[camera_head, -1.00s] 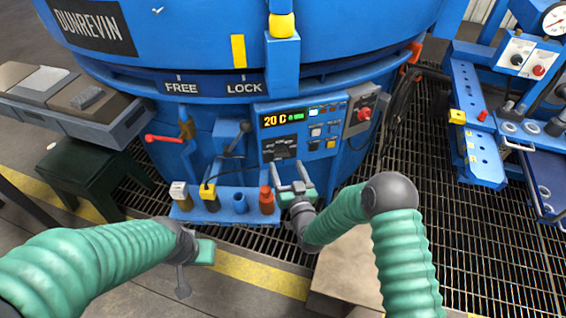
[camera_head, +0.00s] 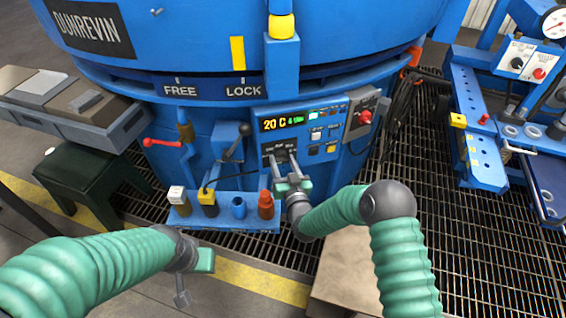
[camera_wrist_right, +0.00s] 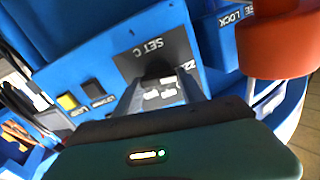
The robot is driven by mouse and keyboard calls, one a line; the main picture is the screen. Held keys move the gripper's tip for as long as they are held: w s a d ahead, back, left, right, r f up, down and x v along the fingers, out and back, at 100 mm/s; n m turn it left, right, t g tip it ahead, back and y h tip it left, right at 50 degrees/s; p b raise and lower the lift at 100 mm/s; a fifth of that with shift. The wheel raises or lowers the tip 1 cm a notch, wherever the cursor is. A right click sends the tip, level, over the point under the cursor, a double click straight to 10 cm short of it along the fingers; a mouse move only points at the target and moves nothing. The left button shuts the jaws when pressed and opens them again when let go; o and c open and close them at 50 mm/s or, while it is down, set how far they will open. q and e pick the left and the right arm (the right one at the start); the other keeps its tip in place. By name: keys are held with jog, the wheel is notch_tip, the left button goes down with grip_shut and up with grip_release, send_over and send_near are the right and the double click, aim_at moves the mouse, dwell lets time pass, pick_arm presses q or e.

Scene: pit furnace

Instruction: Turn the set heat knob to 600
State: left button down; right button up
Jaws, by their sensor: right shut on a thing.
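The furnace control panel (camera_head: 330,131) is on the front of the blue furnace, with a display reading about 20 C. Below the display is the black set heat plate (camera_head: 270,147), marked "SET C" in the right wrist view (camera_wrist_right: 145,47). My right gripper (camera_head: 284,163) reaches up to this plate. Its fingers (camera_wrist_right: 165,95) are shut on the dark set heat knob (camera_wrist_right: 157,71), which is mostly hidden between them. The knob's setting cannot be read. My left gripper (camera_head: 190,280) hangs low at the left, away from the panel, and its jaw opening is unclear.
A blue shelf (camera_head: 222,213) below the panel holds several items, including a red-orange one (camera_head: 265,205). A red knob (camera_head: 364,117) sits on the grey box right of the panel. A lever (camera_head: 236,143) stands left of the display. Floor grating (camera_head: 450,250) lies at right.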

jog(key=shift+m, duration=0.4)
jog(key=shift+c, duration=0.3)
jog(key=m, duration=0.2)
jog(key=shift+d+f+m, duration=0.1)
jog(key=shift+d+m, duration=0.05)
jog(key=shift+m, duration=0.25)
jog(key=m, duration=0.4)
jog(key=shift+d+f+m, duration=0.1)
jog(key=shift+m, duration=0.2)
jog(key=shift+d+f+m, duration=0.1)
jog(key=shift+f+m, duration=0.05)
jog(key=shift+m, duration=1.7)
jog(key=shift+f+m, duration=0.1)
jog(key=shift+m, duration=1.75)
jog(key=shift+f, duration=0.1)
jog(key=o, duration=1.4)
jog(key=shift+c, duration=0.2)
jog(key=shift+s+r, duration=0.1)
jog(key=shift+r, duration=0.1)
